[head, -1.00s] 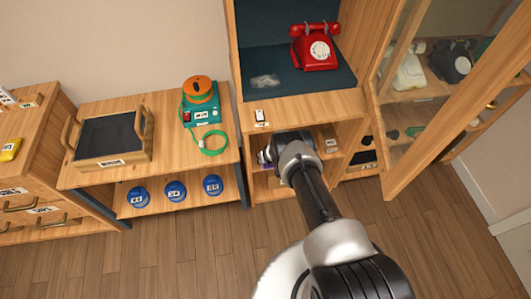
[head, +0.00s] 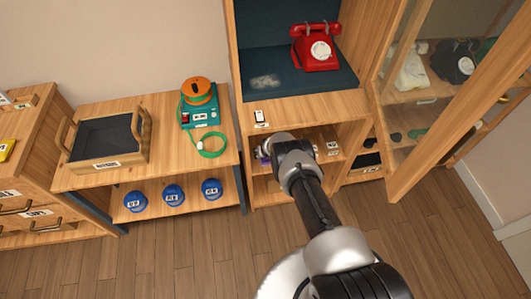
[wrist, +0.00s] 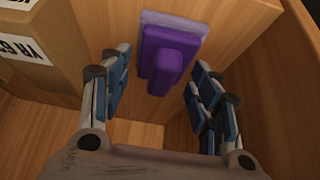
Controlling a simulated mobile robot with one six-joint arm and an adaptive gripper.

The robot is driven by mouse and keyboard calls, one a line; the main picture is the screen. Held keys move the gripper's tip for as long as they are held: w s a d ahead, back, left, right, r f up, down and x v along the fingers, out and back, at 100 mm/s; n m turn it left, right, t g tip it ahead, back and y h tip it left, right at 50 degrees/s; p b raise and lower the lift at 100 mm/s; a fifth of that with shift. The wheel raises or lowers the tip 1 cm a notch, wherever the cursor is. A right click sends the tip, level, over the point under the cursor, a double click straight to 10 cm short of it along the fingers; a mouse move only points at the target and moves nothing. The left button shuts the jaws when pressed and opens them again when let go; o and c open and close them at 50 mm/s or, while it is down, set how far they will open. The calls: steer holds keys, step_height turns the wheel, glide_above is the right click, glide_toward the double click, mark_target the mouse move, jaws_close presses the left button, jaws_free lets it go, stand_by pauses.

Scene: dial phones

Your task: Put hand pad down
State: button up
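A purple pad with a raised grip, which looks like the hand pad (wrist: 161,62), lies on a wooden shelf surface in the wrist view. A pale purple strip shows behind it. My gripper (wrist: 160,80) is open, with one blue-padded finger on each side of the pad and gaps between. The fingers do not appear to touch it. In the head view my gripper (head: 267,150) reaches into the shelf compartment under the red phone's counter. Only a small bit of purple shows there; the arm hides the rest.
A cardboard box (wrist: 35,50) stands close to the left finger, and a wooden wall rises at the right. A red dial phone (head: 316,48) sits above. An open glass door (head: 440,120) stands to the right. A wooden tray (head: 105,163) is on the left bench.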

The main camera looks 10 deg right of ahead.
steer(key=shift+o, duration=1.2)
steer(key=p+v, duration=0.8)
steer(key=v, duration=0.4)
steer(key=shift+s, duration=0.15)
steer(key=shift+f, duration=0.15)
